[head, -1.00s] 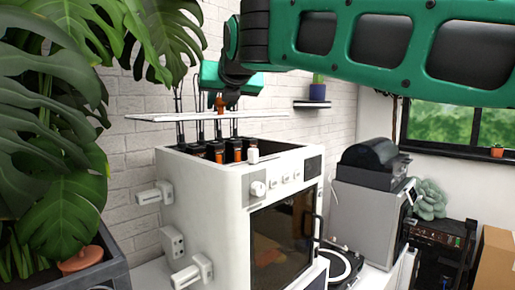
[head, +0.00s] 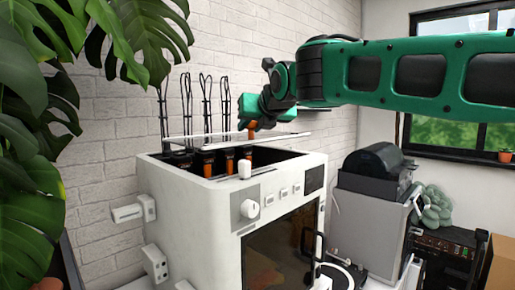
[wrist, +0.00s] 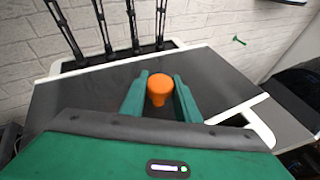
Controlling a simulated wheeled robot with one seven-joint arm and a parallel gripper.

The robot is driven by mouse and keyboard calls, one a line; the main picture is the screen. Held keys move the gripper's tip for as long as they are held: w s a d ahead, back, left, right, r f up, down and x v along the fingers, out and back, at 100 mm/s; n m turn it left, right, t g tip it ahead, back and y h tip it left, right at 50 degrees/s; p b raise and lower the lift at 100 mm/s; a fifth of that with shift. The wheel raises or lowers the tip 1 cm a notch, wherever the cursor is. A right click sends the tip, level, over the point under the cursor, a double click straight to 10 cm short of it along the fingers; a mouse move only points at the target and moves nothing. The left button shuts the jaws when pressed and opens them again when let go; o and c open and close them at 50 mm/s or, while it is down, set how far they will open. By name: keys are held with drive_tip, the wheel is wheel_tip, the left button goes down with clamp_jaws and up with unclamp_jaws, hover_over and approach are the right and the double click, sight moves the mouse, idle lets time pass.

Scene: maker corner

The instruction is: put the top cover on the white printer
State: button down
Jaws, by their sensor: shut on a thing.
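The white printer (head: 205,195) stands in the head view with its top open, orange and black parts showing inside. The top cover (head: 285,136) is a thin, pale-edged plate, roughly level just above the opening. A gap shows under its near edge; contact at the back is hidden. My gripper (head: 254,125) is shut on the cover's orange knob. In the wrist view my gripper's fingers (wrist: 160,95) flank the orange knob (wrist: 159,88), and the cover's dark top (wrist: 95,90) spans much of the opening.
Several thin black posts (head: 207,105) rise behind the printer's opening by the brick wall. A large leafy plant (head: 30,110) crowds the left. A grey machine (head: 365,220) with a black top stands at right. A dark window frame (head: 465,155) lies beyond my arm.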

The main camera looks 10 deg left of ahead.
drive_tip(key=shift+w+d+f, duration=0.3)
drive_tip(key=shift+d+f, duration=0.05)
drive_tip(key=shift+d, duration=0.15)
drive_tip(key=shift+w+d+f, duration=0.3)
drive_tip(key=shift+d+f, duration=0.05)
drive_tip(key=shift+d, duration=0.15)
drive_tip(key=shift+f, duration=2)
drive_tip(key=c, duration=1.3)
unclamp_jaws()
drive_tip(key=shift+c, duration=0.2)
